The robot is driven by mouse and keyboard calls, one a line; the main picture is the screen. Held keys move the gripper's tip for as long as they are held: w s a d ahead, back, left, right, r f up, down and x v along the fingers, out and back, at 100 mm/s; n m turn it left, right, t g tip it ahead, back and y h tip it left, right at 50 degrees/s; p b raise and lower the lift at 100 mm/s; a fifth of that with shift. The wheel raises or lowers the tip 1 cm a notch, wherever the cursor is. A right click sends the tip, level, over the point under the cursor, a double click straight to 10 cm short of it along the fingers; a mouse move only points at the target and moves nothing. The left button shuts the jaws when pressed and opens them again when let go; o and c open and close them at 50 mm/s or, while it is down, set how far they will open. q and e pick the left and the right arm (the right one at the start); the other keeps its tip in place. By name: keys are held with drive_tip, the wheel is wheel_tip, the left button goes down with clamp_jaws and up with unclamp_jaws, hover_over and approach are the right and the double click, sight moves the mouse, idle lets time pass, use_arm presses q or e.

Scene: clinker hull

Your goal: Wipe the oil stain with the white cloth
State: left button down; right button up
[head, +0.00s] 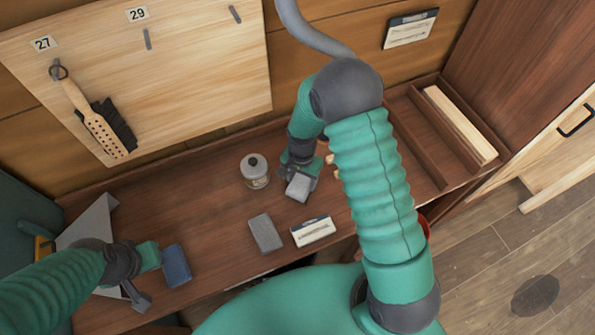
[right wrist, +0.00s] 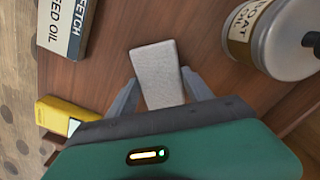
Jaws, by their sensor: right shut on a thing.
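My right gripper (head: 298,183) is over the bench and shut on a pale grey-white, flat rectangular piece (head: 298,188), which looks like the folded white cloth. In the right wrist view the piece (right wrist: 158,75) has a woven-looking surface and lies between the two fingers (right wrist: 160,96). A dark oval stain (head: 535,297), likely the oil stain, is on the plank floor at the lower right, far from both grippers. My left gripper (head: 145,278) is at the bench's left, next to a blue folded piece (head: 176,265); its jaw opening is unclear.
A lidded tin (head: 255,172), a grey block (head: 265,233) and a labelled box (head: 313,231) lie near the right gripper. A wooden compartment tray (head: 414,122) is at the bench's right. A brush (head: 100,125) hangs on the board. A yellow packet (right wrist: 62,113) shows in the wrist view.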

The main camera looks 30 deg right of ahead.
sight(306, 193)
drive_tip(key=shift+s+a+p, duration=0.15)
drive_tip(key=shift+s, duration=0.65)
drive_tip(key=shift+s+a+p, duration=0.15)
drive_tip(key=shift+s, duration=0.65)
drive_tip(key=shift+s+f, duration=0.1)
drive_tip(key=shift+s, duration=0.35)
drive_tip(key=shift+s+p, duration=0.45)
drive_tip(key=shift+s, duration=1.35)
drive_tip(key=shift+r, duration=0.25)
drive_tip(key=shift+w+f, duration=0.1)
drive_tip(key=shift+w, duration=1.8)
drive_tip(key=shift+w+d, duration=0.2)
drive_tip(key=shift+w, duration=1.65)
drive_tip(key=shift+w+f, duration=0.1)
drive_tip(key=shift+w, duration=1.65)
